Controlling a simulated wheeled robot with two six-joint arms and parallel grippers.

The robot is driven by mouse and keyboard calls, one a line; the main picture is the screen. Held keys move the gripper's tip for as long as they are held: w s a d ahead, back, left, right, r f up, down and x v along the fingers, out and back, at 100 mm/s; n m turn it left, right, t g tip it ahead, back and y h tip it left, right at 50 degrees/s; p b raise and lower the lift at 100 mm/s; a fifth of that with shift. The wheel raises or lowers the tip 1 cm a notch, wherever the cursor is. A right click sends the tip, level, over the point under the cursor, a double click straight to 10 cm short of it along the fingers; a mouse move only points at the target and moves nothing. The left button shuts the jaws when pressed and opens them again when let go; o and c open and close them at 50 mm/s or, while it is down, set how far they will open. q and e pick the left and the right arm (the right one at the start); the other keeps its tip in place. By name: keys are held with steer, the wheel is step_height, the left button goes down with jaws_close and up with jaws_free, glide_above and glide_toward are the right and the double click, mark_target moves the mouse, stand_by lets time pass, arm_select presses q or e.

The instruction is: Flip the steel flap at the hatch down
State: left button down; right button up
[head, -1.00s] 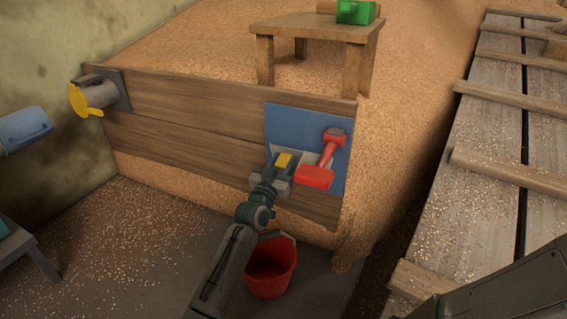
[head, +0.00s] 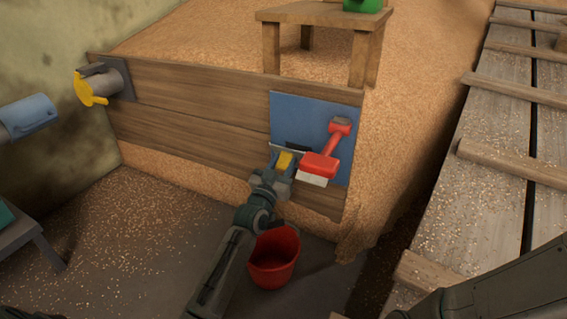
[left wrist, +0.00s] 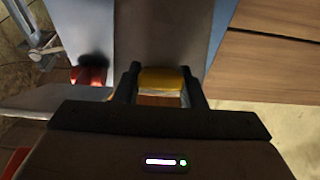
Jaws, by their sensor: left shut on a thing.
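The blue hatch panel (head: 300,110) is set in the wooden wall. My left gripper (head: 282,166) is shut on a yellow grip at the front of the panel. The grip also shows between the fingers in the left wrist view (left wrist: 160,78), with a grey steel surface (left wrist: 160,35) beyond it. The steel flap is mostly hidden by my gripper and a red long-handled part (head: 320,164). A pale piece (head: 311,180), seemingly the flap's, shows below the red part; its exact tilt is hard to tell. My right gripper is out of view.
A red bucket (head: 275,260) stands on the floor below the hatch. Grain lies behind the wall, under a wooden stand (head: 322,14). A slatted plank walkway (head: 480,200) runs along the right.

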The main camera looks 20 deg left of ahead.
arm_select(q)
steer(key=shift+f, duration=0.3)
steer(key=c, duration=0.9)
jaws_free()
steer(key=shift+r, duration=0.1)
steer(key=shift+p+v, duration=1.55)
steer(key=shift+v, duration=3.85)
